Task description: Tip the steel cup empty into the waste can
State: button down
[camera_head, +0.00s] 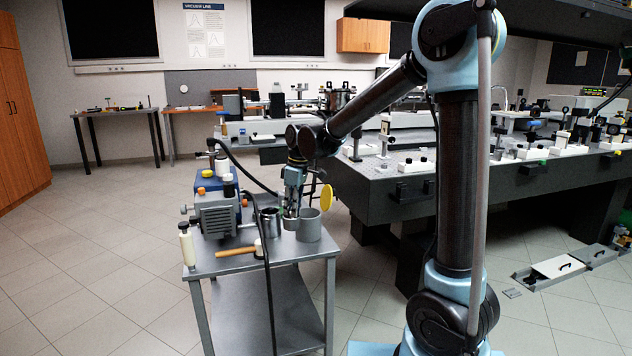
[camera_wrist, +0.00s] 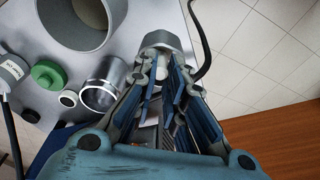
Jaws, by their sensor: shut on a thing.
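My gripper (camera_head: 292,208) is shut on the small steel cup (camera_head: 291,223), which hangs low at the front right part of the cart, roughly upright. In the wrist view my gripper (camera_wrist: 166,72) has its fingertips on the cup (camera_wrist: 170,40); its contents cannot be made out. The waste can (camera_head: 310,228), a wide open grey cylinder, stands on the cart just right of the cup. It also shows in the wrist view (camera_wrist: 118,18), at top left, apart from the cup. I cannot tell whether the cup touches the cart top.
A shiny metal cylinder (camera_head: 269,222) stands left of the cup, close by. A grey pump (camera_head: 216,215), a wooden-handled tool (camera_head: 236,251) and a white bottle (camera_head: 187,243) occupy the cart's left. A yellow disc (camera_head: 327,198) shows behind the can. An optical table (camera_head: 400,185) stands behind right.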

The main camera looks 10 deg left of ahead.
jog(key=shift+w+d, duration=0.2)
jog(key=shift+d, duration=0.15)
